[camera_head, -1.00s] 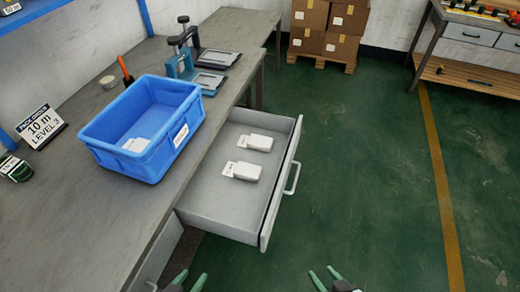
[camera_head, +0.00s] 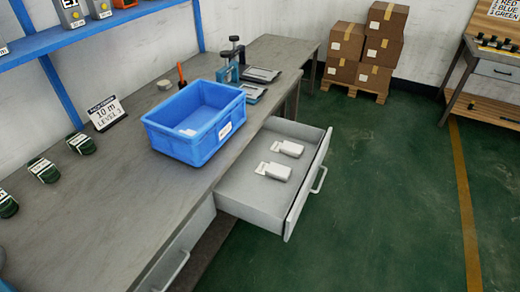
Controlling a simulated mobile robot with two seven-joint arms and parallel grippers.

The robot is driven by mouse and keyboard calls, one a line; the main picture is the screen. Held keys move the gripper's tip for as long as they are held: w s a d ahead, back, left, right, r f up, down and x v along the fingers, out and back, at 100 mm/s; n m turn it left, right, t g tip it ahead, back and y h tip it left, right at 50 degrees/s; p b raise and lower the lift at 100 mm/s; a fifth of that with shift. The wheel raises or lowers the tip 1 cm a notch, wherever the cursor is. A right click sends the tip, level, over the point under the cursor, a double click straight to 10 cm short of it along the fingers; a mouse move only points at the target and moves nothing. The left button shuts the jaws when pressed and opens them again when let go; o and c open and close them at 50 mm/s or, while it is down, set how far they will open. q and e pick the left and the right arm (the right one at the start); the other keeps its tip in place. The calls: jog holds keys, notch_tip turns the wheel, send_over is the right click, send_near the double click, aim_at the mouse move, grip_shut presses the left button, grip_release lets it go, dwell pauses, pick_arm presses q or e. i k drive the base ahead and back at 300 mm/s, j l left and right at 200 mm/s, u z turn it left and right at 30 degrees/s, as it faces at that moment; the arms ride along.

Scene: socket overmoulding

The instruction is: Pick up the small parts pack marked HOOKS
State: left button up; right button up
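Two small white packs lie in the open grey drawer (camera_head: 245,197). One pack (camera_head: 287,149) is farther back and the other pack (camera_head: 273,171) is nearer. Each has a tag at its left end, and the print is too small to read, so I cannot tell which is marked HOOKS. A white item (camera_head: 187,132) lies inside the blue bin (camera_head: 170,144) on the bench; its marking is also unreadable. Neither of my grippers is in view now.
The grey workbench (camera_head: 120,205) carries an order card (camera_head: 106,113) reading "10 m LEVEL 3", dark green-and-white rolls (camera_head: 43,170) and press-like tools (camera_head: 232,62). A blue shelf (camera_head: 90,32) stands over its back. Stacked cartons (camera_head: 368,50) stand behind. The green floor (camera_head: 390,200) right of the drawer is clear.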

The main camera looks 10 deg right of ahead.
aim_at(290, 148)
jog(key=u, duration=1.55)
jog(key=k+l+u, duration=0.1)
jog(key=l, duration=0.3)
jog(key=k+l+u, duration=0.15)
jog(key=l, duration=0.25)
jog(key=k+l, duration=0.15)
jog(key=l, duration=0.2)
jog(key=k+l, duration=0.15)
jog(key=l, duration=0.2)
jog(key=k+l, duration=0.15)
jog(key=l, duration=0.2)
jog(key=k+l, duration=0.15)
jog(key=l, duration=0.25)
jog(key=k+l, duration=0.15)
jog(key=l, duration=0.2)
